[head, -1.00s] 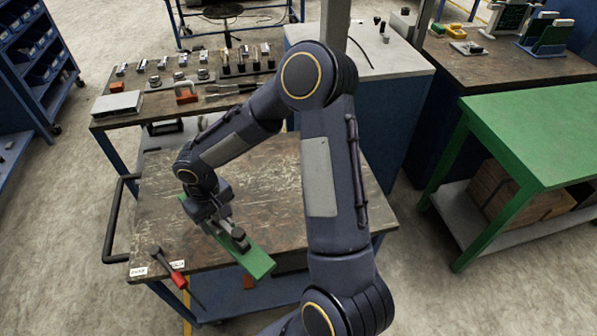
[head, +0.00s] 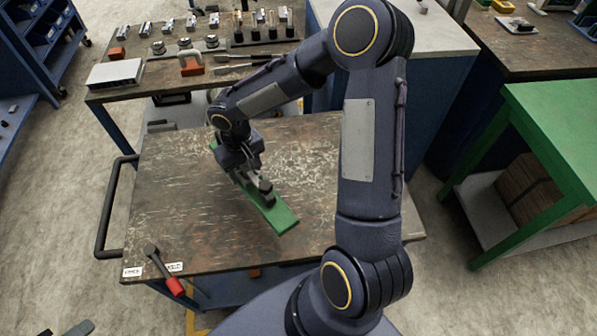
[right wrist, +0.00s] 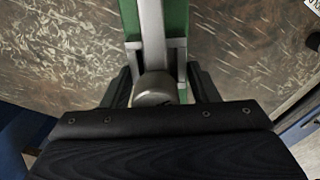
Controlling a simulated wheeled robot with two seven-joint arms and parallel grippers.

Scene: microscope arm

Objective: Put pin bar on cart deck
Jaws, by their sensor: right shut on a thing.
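The pin bar is a long green bar (head: 276,213) with grey metal parts along it. My right gripper (head: 252,180) is shut on it near its middle. In the right wrist view, the gripper's dark fingers (right wrist: 163,88) stand on both sides of a round grey knob and metal strip on the green bar (right wrist: 176,18). The bar lies over the brown, scuffed cart deck (head: 180,215), slanting toward the front right. Whether it touches the deck cannot be told. The gripper hides part of the bar. My left gripper is not in view.
A black push handle (head: 102,215) is on the left side. A bench (head: 115,97) with several small parts stands behind. The deck's left and right parts are clear.

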